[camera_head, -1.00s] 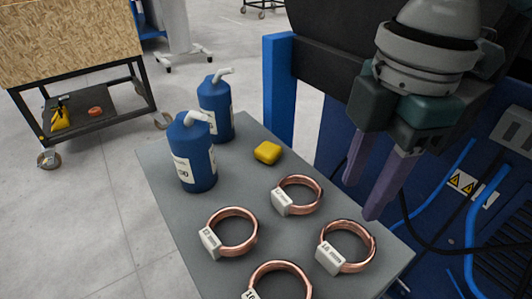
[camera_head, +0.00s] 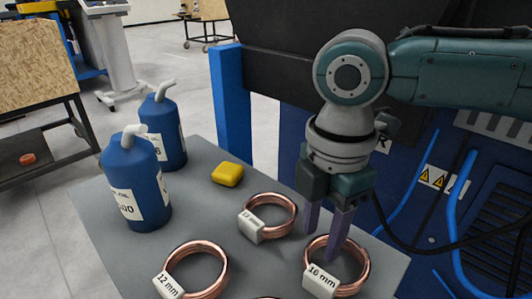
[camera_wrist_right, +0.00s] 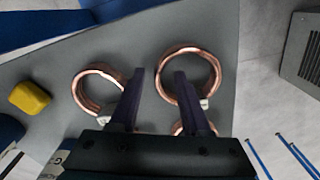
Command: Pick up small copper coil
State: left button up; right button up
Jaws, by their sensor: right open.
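My right gripper (camera_head: 322,245) is open and empty, pointing down between this coil and the 16 mm coil (camera_head: 366,268). One finger overlaps the 16 mm coil in the head view. My left gripper is not in view.
The 12 mm coil (camera_head: 225,270) lies at the front left; another coil is cut off at the bottom edge. Two blue bottles (camera_head: 134,190) and a yellow block (camera_head: 228,174) stand on the table. A blue post (camera_head: 228,100) and blue machine are behind.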

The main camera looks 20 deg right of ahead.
jog(key=shift+f, duration=0.15)
grip_shut()
dwell(0.6)
